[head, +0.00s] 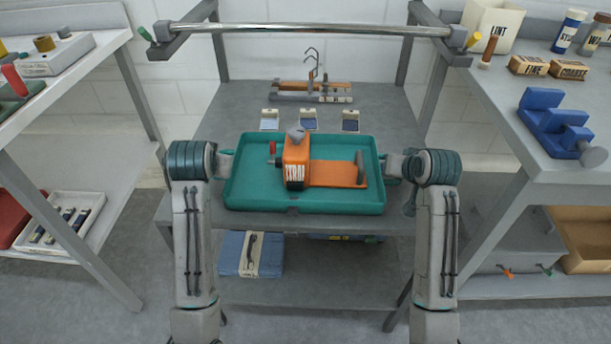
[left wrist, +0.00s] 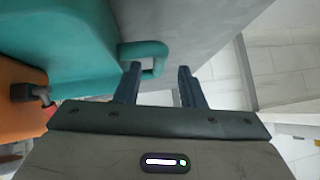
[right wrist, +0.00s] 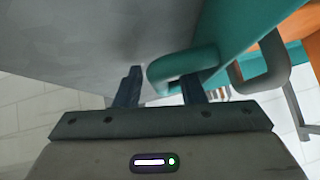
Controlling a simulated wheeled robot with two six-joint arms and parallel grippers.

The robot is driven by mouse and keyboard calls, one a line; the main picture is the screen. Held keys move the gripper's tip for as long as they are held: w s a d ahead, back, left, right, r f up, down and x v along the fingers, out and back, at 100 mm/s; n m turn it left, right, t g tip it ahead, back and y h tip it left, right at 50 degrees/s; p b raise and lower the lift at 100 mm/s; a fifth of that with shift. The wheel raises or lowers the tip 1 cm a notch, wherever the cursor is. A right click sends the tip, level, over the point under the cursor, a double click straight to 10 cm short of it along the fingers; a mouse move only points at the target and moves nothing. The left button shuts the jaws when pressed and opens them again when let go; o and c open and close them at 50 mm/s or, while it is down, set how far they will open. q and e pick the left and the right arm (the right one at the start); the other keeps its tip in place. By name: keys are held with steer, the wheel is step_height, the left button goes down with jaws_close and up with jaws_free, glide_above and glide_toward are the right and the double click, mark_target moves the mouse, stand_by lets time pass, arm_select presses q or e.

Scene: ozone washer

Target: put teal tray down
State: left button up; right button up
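The teal tray (head: 240,195) is level over the front of the grey table, and appears to rest on it. It carries an orange device (head: 296,165) with a flat orange strap or plate. My left gripper (head: 227,163) is at the tray's left end. In the left wrist view its fingers (left wrist: 159,70) are apart, with the outer bar of the teal handle (left wrist: 158,50) between them. My right gripper (head: 397,166) is at the right end. In the right wrist view its fingers (right wrist: 163,76) are apart around the other handle (right wrist: 172,68). Neither clearly clamps.
Three small cards or packets (head: 309,119) and a hook stand (head: 312,88) lie behind the tray. A metal rail (head: 310,30) crosses above. Side benches stand left (head: 75,60) and right (head: 500,110). A blue folded bundle (head: 235,254) lies on the shelf below.

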steer(key=shift+s+r, duration=0.1)
steer(key=shift+r, duration=0.05)
arm_select(q)
steer(key=v, duration=0.7)
steer(key=shift+s+r, duration=0.15)
steer(key=shift+s, duration=0.05)
arm_select(e)
steer(key=v, duration=1.1)
steer(key=shift+s+r, duration=0.2)
steer(key=shift+s, duration=0.1)
steer(key=shift+d, duration=0.1)
